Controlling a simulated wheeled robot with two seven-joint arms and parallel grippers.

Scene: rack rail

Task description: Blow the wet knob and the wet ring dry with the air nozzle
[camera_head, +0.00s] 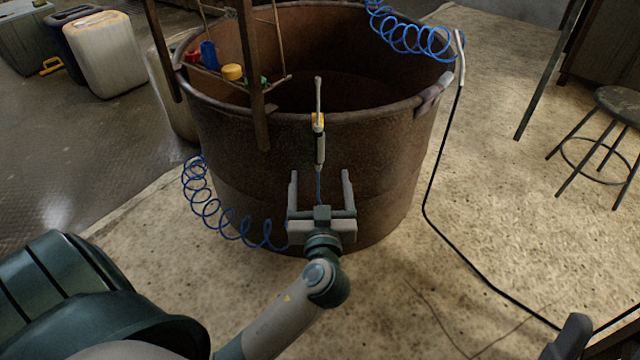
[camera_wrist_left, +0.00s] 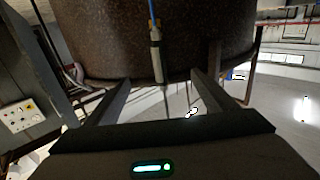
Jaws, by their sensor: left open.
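The air nozzle (camera_head: 319,148) has a pale slim body, a yellow part and a thin tip pointing up. It is upright in front of the vat's near wall, with a blue hose at its lower end. My left gripper (camera_head: 321,188) is open and empty just below it, fingers pointing towards it. In the left wrist view the nozzle (camera_wrist_left: 156,55) appears beyond and between the fingers, apart from them. Small red (camera_head: 192,57), blue (camera_head: 209,55), yellow (camera_head: 232,72) and green (camera_head: 256,81) pieces sit on a rack; which are the wet knob and ring I cannot tell.
The rusty vat (camera_head: 280,150) fills the middle. A blue coiled hose (camera_head: 215,215) loops beside it, another (camera_head: 410,38) crosses its far rim. A brown post (camera_head: 250,80) stands before the rack. A black cable (camera_head: 430,170) runs down right. Jugs (camera_head: 105,55) stand left, a stool (camera_head: 615,105) right.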

